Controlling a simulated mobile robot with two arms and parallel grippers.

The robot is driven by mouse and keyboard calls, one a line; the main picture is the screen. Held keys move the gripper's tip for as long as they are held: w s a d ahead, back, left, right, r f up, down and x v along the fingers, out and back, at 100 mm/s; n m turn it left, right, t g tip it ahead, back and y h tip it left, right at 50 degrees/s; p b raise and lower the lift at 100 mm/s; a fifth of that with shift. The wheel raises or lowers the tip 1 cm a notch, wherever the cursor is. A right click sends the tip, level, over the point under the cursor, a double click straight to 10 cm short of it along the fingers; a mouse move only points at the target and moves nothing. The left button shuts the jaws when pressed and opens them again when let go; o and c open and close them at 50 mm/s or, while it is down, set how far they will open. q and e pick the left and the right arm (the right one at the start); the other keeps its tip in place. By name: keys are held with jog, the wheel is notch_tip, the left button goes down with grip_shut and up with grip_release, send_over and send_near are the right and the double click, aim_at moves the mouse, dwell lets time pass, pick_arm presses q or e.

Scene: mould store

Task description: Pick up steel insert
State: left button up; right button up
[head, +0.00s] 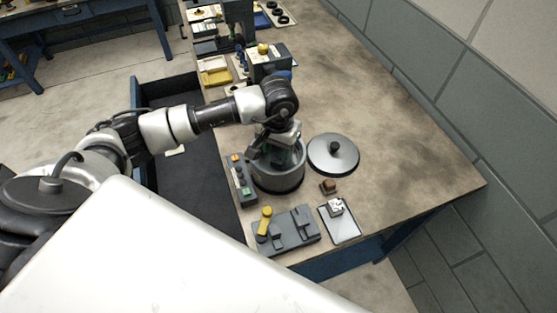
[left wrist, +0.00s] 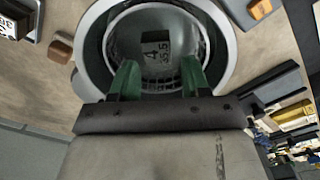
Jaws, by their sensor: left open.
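A round grey metal pot (head: 279,181) stands uncovered on the workbench; its pale rim also shows in the left wrist view (left wrist: 96,45). Inside it, a grey surface bears a small dark block (left wrist: 156,43) and markings that read like "4" and "35.5". I cannot tell for sure that this block is the steel insert. My left gripper (head: 281,156) points down into the pot's mouth. Its two green fingers (left wrist: 158,76) are apart, with nothing between them, and the dark block lies beyond their tips. My arm hides part of the pot in the head view. My right gripper is not seen.
A round lid with a knob (head: 333,155) lies right of the pot. A small brown block (head: 328,187), a tray (head: 346,230) with a white piece, a grey fixture (head: 290,240) with a yellow handle and a button box (head: 240,181) stand close. The bench's right side is clear.

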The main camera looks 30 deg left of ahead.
aim_at(279, 158)
pick_arm(q)
jog(key=f+p, duration=0.2)
jog(key=f, duration=0.1)
jog(key=shift+s+d+f, duration=0.1)
jog(key=shift+d+f, duration=0.1)
jog(key=shift+f, duration=0.65)
jog(key=c, duration=0.8)
